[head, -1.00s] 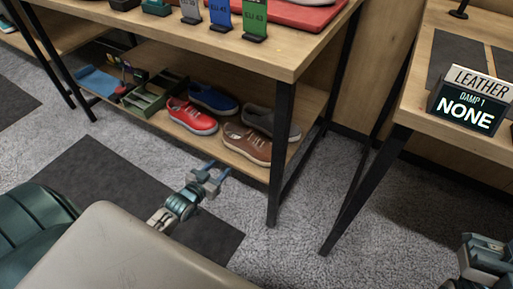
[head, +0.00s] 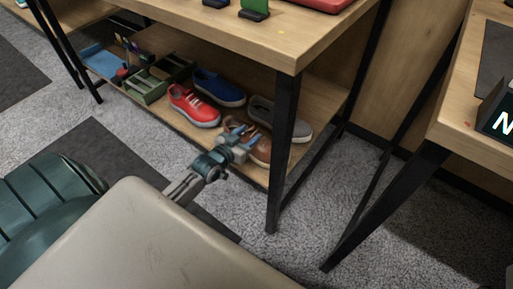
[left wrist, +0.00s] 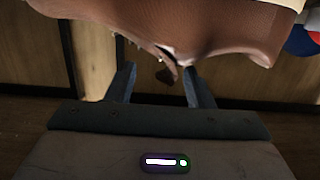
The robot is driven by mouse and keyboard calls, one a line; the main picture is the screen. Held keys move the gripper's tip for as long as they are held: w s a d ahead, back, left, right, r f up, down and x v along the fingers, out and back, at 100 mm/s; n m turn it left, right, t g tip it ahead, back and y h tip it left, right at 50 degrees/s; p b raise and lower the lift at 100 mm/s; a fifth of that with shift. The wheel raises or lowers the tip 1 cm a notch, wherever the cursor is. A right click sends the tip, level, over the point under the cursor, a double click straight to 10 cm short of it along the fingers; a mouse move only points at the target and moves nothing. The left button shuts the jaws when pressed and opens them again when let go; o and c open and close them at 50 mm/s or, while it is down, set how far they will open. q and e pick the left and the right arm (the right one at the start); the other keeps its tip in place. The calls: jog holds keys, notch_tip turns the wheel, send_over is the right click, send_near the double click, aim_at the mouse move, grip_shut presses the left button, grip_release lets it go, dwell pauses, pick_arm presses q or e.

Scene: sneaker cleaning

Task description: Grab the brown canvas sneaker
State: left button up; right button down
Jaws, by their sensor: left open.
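The brown canvas sneaker (head: 263,153) lies on the lower wooden shelf near its front edge, partly hidden by my left gripper (head: 238,138). In the left wrist view the sneaker (left wrist: 205,25) fills the top of the picture, close up. A narrow part of it hangs down into the gap between the fingertips of the left gripper (left wrist: 160,82). The fingers are apart, one on each side of that part, and I cannot tell whether they touch it. My right gripper is out of view.
A red sneaker (head: 194,107), a blue sneaker (head: 219,88) and a grey shoe (head: 280,118) share the shelf. A green caddy (head: 158,80) stands left of them. A black table leg (head: 281,155) rises close to the right of the brown sneaker, under the tabletop (head: 260,42).

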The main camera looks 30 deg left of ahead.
aim_at(256, 124)
pick_arm(q)
jog(key=shift+w+b, duration=0.35)
jog(key=shift+w, duration=0.25)
jog(key=w+b, duration=0.2)
jog(key=w, duration=0.1)
jog(key=shift+w+a+f, duration=0.1)
jog(key=shift+w+a, duration=0.05)
jog(key=shift+w, duration=0.55)
grip_shut()
